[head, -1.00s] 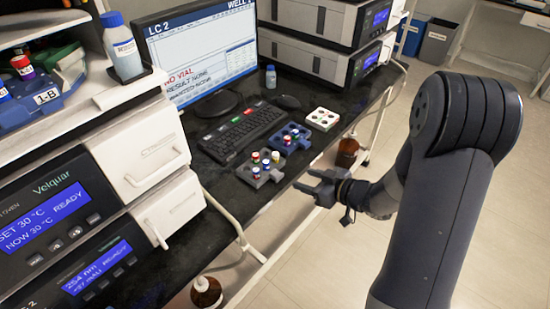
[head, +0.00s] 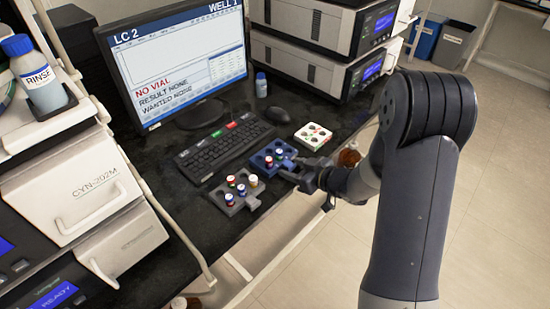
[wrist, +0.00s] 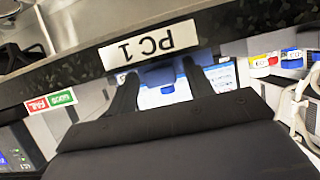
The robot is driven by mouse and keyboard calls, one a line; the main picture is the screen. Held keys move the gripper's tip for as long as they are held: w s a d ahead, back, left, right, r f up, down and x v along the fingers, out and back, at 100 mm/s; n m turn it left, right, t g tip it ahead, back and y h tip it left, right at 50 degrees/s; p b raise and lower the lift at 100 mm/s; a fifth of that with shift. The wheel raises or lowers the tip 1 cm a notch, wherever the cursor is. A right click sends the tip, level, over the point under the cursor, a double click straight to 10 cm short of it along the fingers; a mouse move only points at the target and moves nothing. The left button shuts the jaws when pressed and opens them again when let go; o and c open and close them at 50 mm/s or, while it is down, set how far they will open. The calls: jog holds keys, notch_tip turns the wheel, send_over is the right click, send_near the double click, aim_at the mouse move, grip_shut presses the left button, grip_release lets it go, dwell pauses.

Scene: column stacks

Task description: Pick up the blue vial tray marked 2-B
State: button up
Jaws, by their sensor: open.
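The blue vial tray (head: 259,161) lies on the dark bench in front of the keyboard, with a couple of vials in it. Its mark is too small to read. My gripper (head: 300,174) is open at the bench's front edge, close to the tray's near right side. In the wrist view my two fingers stand apart (wrist: 160,74), and a blue part, apparently of the tray (wrist: 158,79), shows between and beyond them. I cannot tell whether the fingers touch it.
A grey tray (head: 233,208) with several vials sits left of the blue one; a white tray (head: 304,137) sits to its right. Keyboard (head: 222,146) and monitor (head: 180,60) stand behind. The bench edge carries a "PC 1" label (wrist: 150,51).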

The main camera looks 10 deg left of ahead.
jog(key=c, duration=0.9)
jog(key=shift+r, duration=0.1)
